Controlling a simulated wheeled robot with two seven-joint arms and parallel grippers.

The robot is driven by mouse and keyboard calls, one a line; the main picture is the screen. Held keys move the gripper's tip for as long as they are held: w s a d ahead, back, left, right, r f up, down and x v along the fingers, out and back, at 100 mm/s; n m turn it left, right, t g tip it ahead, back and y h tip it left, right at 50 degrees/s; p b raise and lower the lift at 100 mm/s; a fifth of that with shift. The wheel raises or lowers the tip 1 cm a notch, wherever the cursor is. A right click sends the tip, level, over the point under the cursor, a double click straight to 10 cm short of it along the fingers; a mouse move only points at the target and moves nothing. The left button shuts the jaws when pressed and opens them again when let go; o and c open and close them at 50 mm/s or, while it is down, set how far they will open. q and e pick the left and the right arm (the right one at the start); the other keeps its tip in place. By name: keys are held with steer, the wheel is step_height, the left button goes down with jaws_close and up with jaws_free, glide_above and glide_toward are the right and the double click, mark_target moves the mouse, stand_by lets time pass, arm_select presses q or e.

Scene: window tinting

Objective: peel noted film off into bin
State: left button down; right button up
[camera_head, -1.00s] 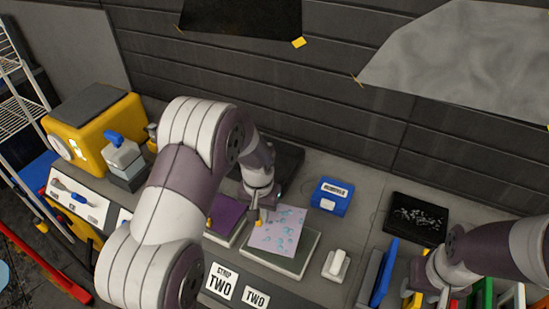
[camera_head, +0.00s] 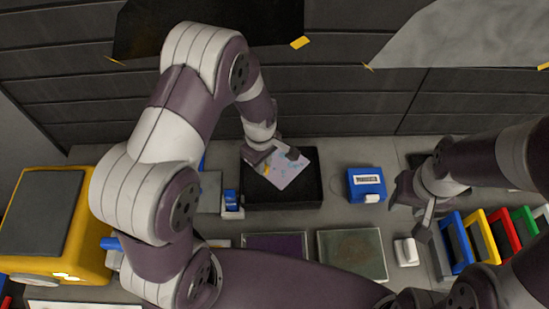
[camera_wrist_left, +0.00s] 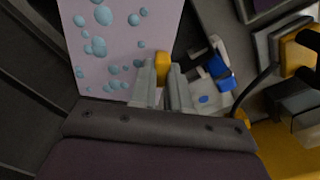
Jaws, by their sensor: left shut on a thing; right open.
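The film (camera_head: 292,169) is a pale pink sheet with blue blotches. My left gripper (camera_head: 266,164) is shut on its edge and holds it tilted over the black bin (camera_head: 285,205), an open tray near the back wall. The left wrist view shows the film (camera_wrist_left: 115,45) large, with a yellow tab (camera_wrist_left: 163,65) at the fingers (camera_wrist_left: 166,88). The film hides part of the bin's inside. A greenish pane (camera_head: 352,255) lies bare at the front, beside a purple pane (camera_head: 274,246). My right gripper (camera_head: 418,208) is open and empty at the right.
A blue box (camera_head: 366,184) stands right of the bin. A white block (camera_head: 405,251) is right of the greenish pane. Coloured frames (camera_head: 480,240) stand in a row at the right. A yellow machine (camera_head: 45,225) is at the left. My left arm covers much of the left bench.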

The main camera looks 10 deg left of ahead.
arm_select(q)
steer(key=f+b, duration=0.1)
steer(key=f, duration=0.1)
steer(key=f+b, duration=0.1)
steer(key=b, duration=0.1)
steer(key=s+f+b, duration=0.1)
steer(key=f, duration=0.1)
steer(key=shift+d+f+b, duration=0.25)
steer(key=shift+f+b, duration=0.05)
steer(key=shift+b, duration=0.1)
steer(key=shift+w+f, duration=0.1)
steer(key=shift+w, duration=0.1)
steer(key=shift+s+d+r, duration=0.1)
steer(key=shift+s+r, duration=0.15)
steer(key=shift+s, duration=0.05)
steer(key=c, duration=1)
jaws_free()
steer(key=shift+s+d, duration=0.1)
steer(key=shift+s, duration=0.05)
step_height(320, 180, up, 13)
steer(key=b, duration=0.2)
glide_above(265, 175)
steer(key=shift+w+a+f, duration=0.2)
arm_select(e)
step_height(265, 175, down, 8)
steer(key=s, duration=0.1)
steer(key=shift+s+d+r, duration=0.2)
steer(key=shift+d+r, duration=0.05)
steer(key=shift+d, duration=0.2)
